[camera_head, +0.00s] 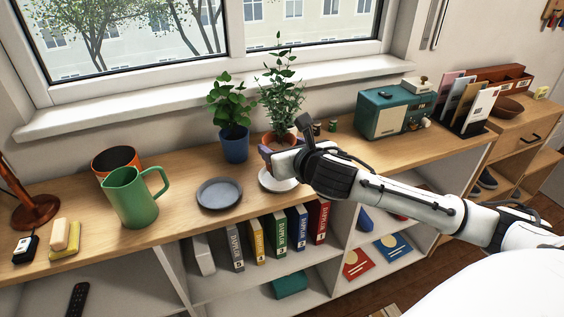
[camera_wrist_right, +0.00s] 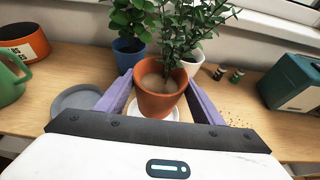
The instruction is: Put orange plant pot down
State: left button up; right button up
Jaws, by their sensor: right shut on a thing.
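The orange plant pot (camera_wrist_right: 158,102) holds soil and a leafy green plant. It stands upright between the purple fingers of my right gripper (camera_wrist_right: 160,95), which is shut on it. In the head view the gripper (camera_head: 267,155) hides most of the orange pot (camera_head: 279,138). A white saucer (camera_head: 270,183) shows just below the gripper, and in the wrist view the saucer (camera_wrist_right: 171,115) lies under the pot. I cannot tell whether the pot touches it. My left gripper is not in view.
A grey saucer (camera_head: 219,194) lies to the left, with a blue pot (camera_head: 235,150) behind it. A green jug (camera_head: 133,203) stands further left. Behind the held pot is a white pot (camera_wrist_right: 193,65). A teal radio (camera_head: 390,112) stands to the right.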

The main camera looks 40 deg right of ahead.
jog(key=shift+f, duration=1.75)
jog(key=shift+f, duration=0.2)
jog(key=o, duration=1.3)
